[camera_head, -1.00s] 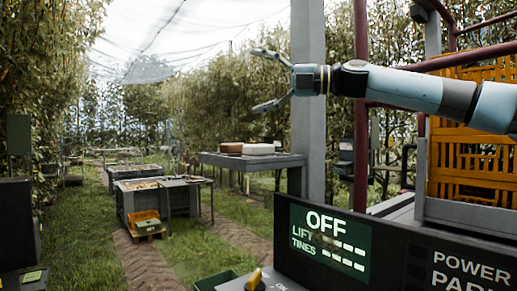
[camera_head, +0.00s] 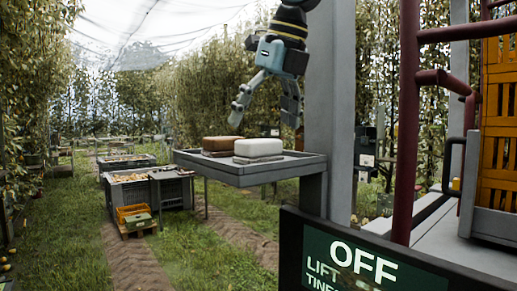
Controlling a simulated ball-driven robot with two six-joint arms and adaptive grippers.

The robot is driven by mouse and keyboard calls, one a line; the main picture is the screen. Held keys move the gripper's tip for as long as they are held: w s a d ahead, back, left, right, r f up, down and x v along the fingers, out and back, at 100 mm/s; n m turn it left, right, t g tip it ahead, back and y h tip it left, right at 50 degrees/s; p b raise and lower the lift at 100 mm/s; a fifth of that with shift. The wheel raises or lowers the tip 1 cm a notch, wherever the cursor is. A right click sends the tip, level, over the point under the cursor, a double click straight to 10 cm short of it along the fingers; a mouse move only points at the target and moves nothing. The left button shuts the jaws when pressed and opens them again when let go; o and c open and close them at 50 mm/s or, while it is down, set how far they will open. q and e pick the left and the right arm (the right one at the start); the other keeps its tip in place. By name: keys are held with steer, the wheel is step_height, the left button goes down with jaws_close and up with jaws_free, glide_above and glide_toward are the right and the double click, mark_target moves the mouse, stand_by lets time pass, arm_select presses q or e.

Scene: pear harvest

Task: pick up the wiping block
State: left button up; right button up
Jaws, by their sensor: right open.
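Two rounded blocks lie side by side on a grey shelf table, a brown block (camera_head: 222,143) on the left and a white block (camera_head: 258,147) on the right. Each has a thin grey-brown layer under it. Which one is the wiping block I cannot tell from their looks. My right gripper (camera_head: 265,119) hangs from the top of the view, fingers pointing down, spread apart and empty. In the picture it is just above the two blocks, with a gap below its fingertips. My left gripper is not in view.
The grey shelf table (camera_head: 243,175) has a raised rim and stands beside a grey post (camera_head: 330,120). A dark panel reading OFF (camera_head: 360,262) fills the lower right, with a red rail (camera_head: 407,120) and orange crates behind. Bins (camera_head: 172,190) stand on grass at left.

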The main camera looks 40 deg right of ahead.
mark_target(260, 140)
steer(key=shift+p+x, duration=0.35)
steer(key=shift+x, duration=0.45)
steer(key=p+x, duration=0.1)
steer(key=x, duration=0.2)
steer(key=shift+w+d+f, duration=0.15)
steer(key=shift+f, duration=0.1)
steer(key=shift+w+f+p, duration=0.25)
steer(key=shift+f+p, duration=0.05)
steer(key=shift+f, duration=0.05)
steer(key=shift+s, duration=0.2)
steer(key=c, duration=0.3)
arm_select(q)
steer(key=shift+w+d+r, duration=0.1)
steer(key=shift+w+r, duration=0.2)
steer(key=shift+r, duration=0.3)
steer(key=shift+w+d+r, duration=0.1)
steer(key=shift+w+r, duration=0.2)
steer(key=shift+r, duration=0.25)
arm_select(e)
steer(key=c, duration=0.8)
